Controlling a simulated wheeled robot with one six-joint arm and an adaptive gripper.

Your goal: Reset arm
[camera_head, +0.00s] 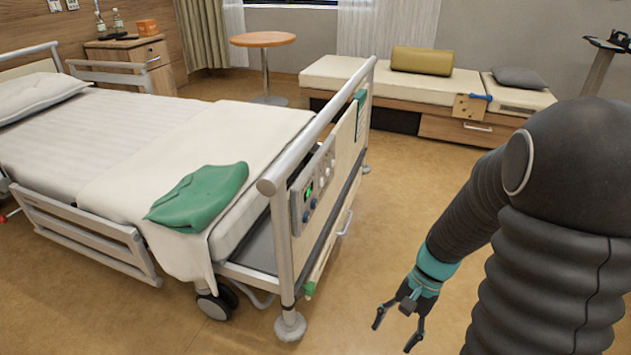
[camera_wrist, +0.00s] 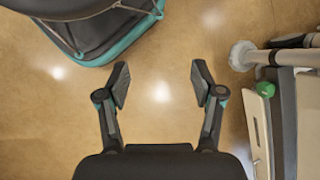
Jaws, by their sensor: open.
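My gripper (camera_head: 396,333) hangs at the end of my dark arm, in the lower right of the head view, to the right of the bed's foot end. It points down over bare floor. In the wrist view my gripper (camera_wrist: 160,85) has its two fingers spread wide, with nothing between them but the tan floor. It is open and empty, and touches nothing that I can see.
The bed (camera_head: 130,150) has a green folded cloth (camera_head: 198,196) near its foot end. The bed's foot end also shows at the right of the wrist view (camera_wrist: 285,110). A bench (camera_head: 350,80), round table (camera_head: 263,41) and cabinet (camera_head: 135,55) stand behind. The floor between bed and bench is clear.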

